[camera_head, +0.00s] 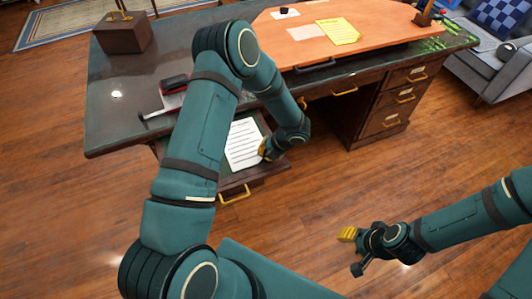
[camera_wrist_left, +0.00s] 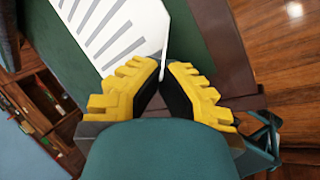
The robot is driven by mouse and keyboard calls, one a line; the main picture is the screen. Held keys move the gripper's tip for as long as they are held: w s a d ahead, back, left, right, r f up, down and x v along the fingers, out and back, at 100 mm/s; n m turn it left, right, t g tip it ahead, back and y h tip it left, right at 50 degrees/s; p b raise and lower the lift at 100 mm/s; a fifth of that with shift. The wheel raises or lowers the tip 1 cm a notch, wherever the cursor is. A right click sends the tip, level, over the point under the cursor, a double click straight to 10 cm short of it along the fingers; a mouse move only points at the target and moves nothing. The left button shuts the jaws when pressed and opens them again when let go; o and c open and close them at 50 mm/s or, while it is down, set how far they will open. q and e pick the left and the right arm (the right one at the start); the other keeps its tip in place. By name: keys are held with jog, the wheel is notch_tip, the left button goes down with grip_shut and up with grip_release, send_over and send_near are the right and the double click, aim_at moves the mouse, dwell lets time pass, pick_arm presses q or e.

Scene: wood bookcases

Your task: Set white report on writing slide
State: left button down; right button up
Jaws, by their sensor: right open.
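The white report (camera_head: 242,145), a sheet with grey printed lines, is over the green-topped writing slide (camera_head: 258,118), which sticks out from the desk front above a brass handle. My left gripper (camera_head: 265,148) is at the report's right edge. In the left wrist view, the yellow fingers of my left gripper (camera_wrist_left: 163,68) close on the edge of the report (camera_wrist_left: 115,32), above the green surface. Whether the sheet lies fully flat on the slide I cannot tell. My right gripper (camera_head: 347,235) is open and empty, above the wood floor, away from the desk.
The dark desk top (camera_head: 130,90) holds a red and black stapler-like object (camera_head: 173,86), a wooden box (camera_head: 122,34) and an orange drawing board (camera_head: 375,35) with a yellow sheet (camera_head: 338,31). A grey sofa (camera_head: 500,70) is at right. The floor in front is clear.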

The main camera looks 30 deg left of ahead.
pick_arm(q)
jog(key=c, duration=1.1)
grip_release()
jog(key=shift+f, duration=0.1)
jog(key=shift+c, duration=0.2)
jog(key=p+v, duration=0.2)
jog(key=v, duration=0.9)
jog(key=s+d+f+m+h, duration=0.2)
jog(key=s+m, duration=0.3)
jog(key=m, duration=0.6)
jog(key=s+d+f+m+t+h, duration=0.1)
jog(key=s+d+m+h, duration=0.3)
jog(key=m, duration=0.8)
jog(key=s+d+f+m+t+h, duration=0.1)
jog(key=s+d+f+m+h, duration=0.1)
jog(key=s+m, duration=0.5)
jog(key=d+m+h, duration=0.1)
jog(key=m, duration=0.4)
jog(key=shift+s+d+f+h, duration=0.35)
jog(key=shift+d+h, duration=0.05)
